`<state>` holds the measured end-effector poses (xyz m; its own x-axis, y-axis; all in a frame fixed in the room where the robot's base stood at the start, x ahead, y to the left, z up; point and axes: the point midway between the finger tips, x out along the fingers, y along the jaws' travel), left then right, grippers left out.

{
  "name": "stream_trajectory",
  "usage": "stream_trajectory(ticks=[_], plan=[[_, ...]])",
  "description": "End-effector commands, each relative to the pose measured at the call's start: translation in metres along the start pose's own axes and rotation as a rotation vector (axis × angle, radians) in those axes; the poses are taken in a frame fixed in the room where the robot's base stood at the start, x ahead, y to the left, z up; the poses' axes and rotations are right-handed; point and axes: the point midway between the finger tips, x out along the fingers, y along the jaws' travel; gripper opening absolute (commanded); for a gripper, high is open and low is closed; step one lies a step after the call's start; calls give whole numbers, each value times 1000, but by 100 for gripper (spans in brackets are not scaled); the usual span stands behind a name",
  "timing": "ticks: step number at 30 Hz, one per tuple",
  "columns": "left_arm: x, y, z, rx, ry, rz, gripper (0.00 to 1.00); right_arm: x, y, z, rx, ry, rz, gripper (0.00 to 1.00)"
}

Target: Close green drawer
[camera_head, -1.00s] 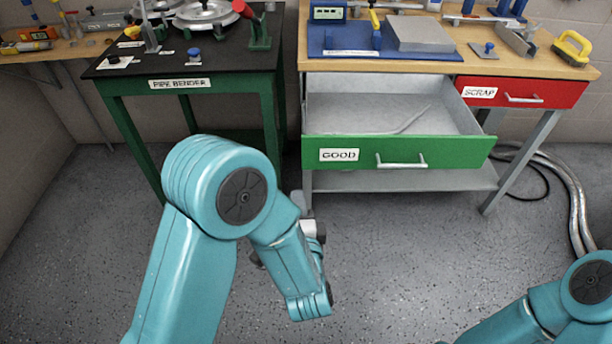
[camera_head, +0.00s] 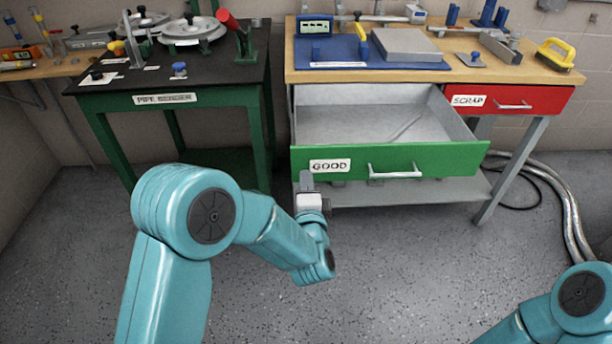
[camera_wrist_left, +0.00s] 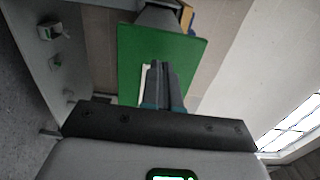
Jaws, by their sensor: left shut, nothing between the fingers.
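The green drawer (camera_head: 450,162), labelled GOOD, is pulled out from under the wooden-topped bench. Its grey inside shows, and a silver bar handle (camera_head: 395,171) is on its front. My left gripper (camera_head: 306,181) is shut and empty, just in front of the drawer front's lower left part, below the label. In the left wrist view its closed fingers (camera_wrist_left: 160,76) point at the green front (camera_wrist_left: 190,50) and cover part of the white label. Whether they touch it I cannot tell. My right gripper is out of view.
A closed red drawer (camera_head: 535,98) labelled SCRAP is to the right. A grey shelf (camera_head: 450,190) lies below the green drawer. The green-legged pipe bender table (camera_head: 210,93) stands at left. Metal hoses (camera_head: 572,215) run down at right. The floor in front is clear.

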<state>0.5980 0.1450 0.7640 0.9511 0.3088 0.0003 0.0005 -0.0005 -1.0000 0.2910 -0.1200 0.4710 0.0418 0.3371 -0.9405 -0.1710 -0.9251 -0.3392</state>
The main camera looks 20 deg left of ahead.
Motion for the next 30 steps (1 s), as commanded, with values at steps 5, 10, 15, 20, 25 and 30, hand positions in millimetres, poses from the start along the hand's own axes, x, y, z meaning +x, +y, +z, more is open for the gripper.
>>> stream_trajectory(ticks=[5, 10, 15, 20, 25, 30], plan=[[18, 1, 0, 0, -1, 0, 0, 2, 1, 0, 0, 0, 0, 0], [23, 0, 0, 0, 1, 1, 0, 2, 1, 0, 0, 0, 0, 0], [23, 0, 0, 0, 1, 1, 0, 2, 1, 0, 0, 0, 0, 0], [24, 0, 0, 0, 0, 1, 0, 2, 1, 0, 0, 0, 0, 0], [33, 0, 0, 0, -1, 0, 0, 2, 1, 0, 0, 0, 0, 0], [56, 0, 1, -1, -3, 0, 0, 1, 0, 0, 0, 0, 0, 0]])
